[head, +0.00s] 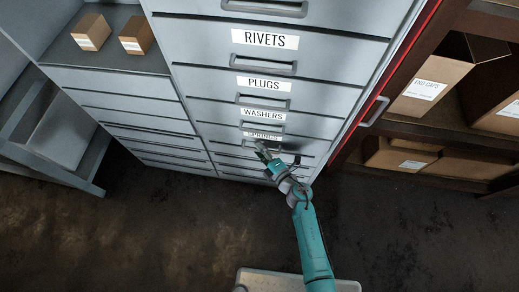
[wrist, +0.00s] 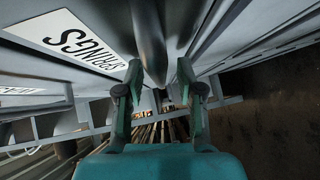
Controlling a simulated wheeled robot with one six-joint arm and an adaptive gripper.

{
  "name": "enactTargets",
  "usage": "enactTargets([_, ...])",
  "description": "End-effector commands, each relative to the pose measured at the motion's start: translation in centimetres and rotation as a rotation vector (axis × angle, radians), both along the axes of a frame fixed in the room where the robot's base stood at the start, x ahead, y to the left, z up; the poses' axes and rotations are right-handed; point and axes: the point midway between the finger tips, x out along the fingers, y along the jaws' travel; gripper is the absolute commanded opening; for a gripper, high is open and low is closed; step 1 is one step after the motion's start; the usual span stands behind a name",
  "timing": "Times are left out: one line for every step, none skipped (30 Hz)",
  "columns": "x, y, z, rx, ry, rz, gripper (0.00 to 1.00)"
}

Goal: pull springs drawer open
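The springs drawer (head: 225,136) is in the grey cabinet, below the washers drawer, in the head view. Its front looks about flush with its neighbours. Its white SPRINGS label (wrist: 82,38) shows large in the wrist view. A dark handle (wrist: 152,40) runs down from the top of the wrist view, beside the label. My gripper (head: 263,153) is at this drawer's front, just below the label, and hides the handle in the head view. In the wrist view, my gripper's (wrist: 159,68) fingers are apart, one on each side of the handle, with gaps visible. I cannot make out contact.
Drawers labelled RIVETS, PLUGS and WASHERS (head: 262,114) are above. A red-edged open cabinet door or side (head: 390,80) and shelves with cardboard boxes (head: 435,82) stand to the right. Bare dark floor (head: 400,235) lies in front.

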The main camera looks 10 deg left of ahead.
Motion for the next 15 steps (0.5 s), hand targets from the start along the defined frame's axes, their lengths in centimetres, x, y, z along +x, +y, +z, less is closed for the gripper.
enactTargets([0.2,0.21,-0.07,-0.001,0.001,0.0,0.37])
enactTargets([0.29,0.28,-0.08,-0.001,0.001,0.0,0.37])
enactTargets([0.37,0.34,-0.08,0.0,0.0,0.0,0.37])
enactTargets([0.41,0.38,-0.07,0.0,0.0,0.0,0.37])
enactTargets([0.43,0.4,-0.07,0.0,0.0,0.0,0.37])
enactTargets([0.44,0.4,-0.07,0.0,0.0,0.0,0.37])
enactTargets([0.44,0.4,-0.07,0.0,0.0,0.0,0.37])
enactTargets([0.43,0.4,-0.07,0.0,0.0,0.0,0.37])
enactTargets([0.43,0.4,-0.08,0.0,0.0,0.0,0.37])
enactTargets([0.42,0.39,-0.08,0.0,0.0,0.0,0.37])
enactTargets([0.42,0.39,-0.08,0.0,0.0,0.0,0.37])
enactTargets([0.42,0.38,-0.08,0.001,0.001,0.0,0.3])
enactTargets([0.41,0.39,-0.08,0.001,0.001,0.0,0.22])
enactTargets([0.41,0.39,-0.08,0.0,0.0,0.0,0.15])
enactTargets([0.41,0.39,-0.08,0.0,0.0,0.0,0.05])
